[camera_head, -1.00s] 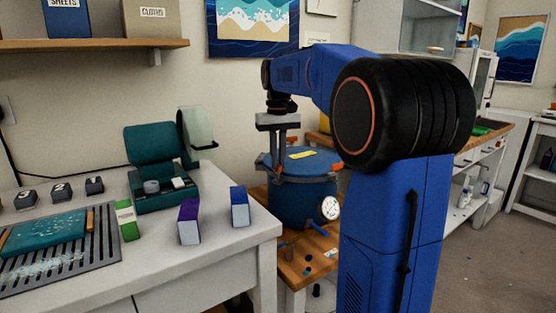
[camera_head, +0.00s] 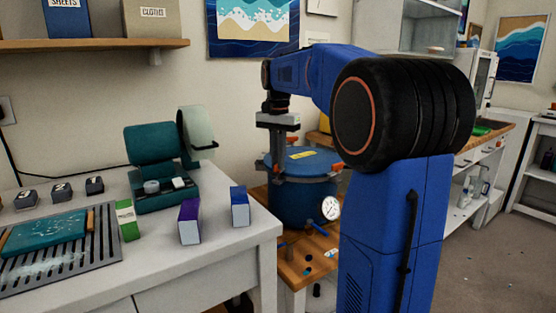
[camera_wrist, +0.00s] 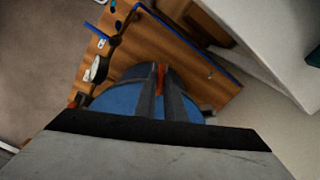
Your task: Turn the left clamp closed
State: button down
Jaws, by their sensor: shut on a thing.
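A blue pot (camera_head: 298,205) with a blue lid (camera_head: 318,161) stands on a wooden stand, and a yellow label (camera_head: 301,155) lies on the lid. The left clamp is mostly hidden behind my fingers at the lid's left edge. My gripper (camera_head: 277,165) reaches straight down there. In the wrist view my fingers (camera_wrist: 161,88) are shut on an orange-red clamp handle (camera_wrist: 160,72), with the blue lid (camera_wrist: 120,100) around them. Another clamp's orange tip (camera_head: 338,165) shows at the lid's right side.
A white-faced gauge (camera_head: 330,207) sits at the pot's front right. The wooden stand (camera_head: 292,270) has small parts on it. The white workbench (camera_head: 235,232) on the left holds purple and blue boxes near its edge. Open floor lies to the right.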

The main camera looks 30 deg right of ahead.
jog(key=shift+m, duration=0.5)
jog(key=c, duration=1.8)
grip_release()
jog(key=shift+c, duration=0.2)
jog(key=shift+r, duration=0.15)
notch_tip(320, 180, up, 17)
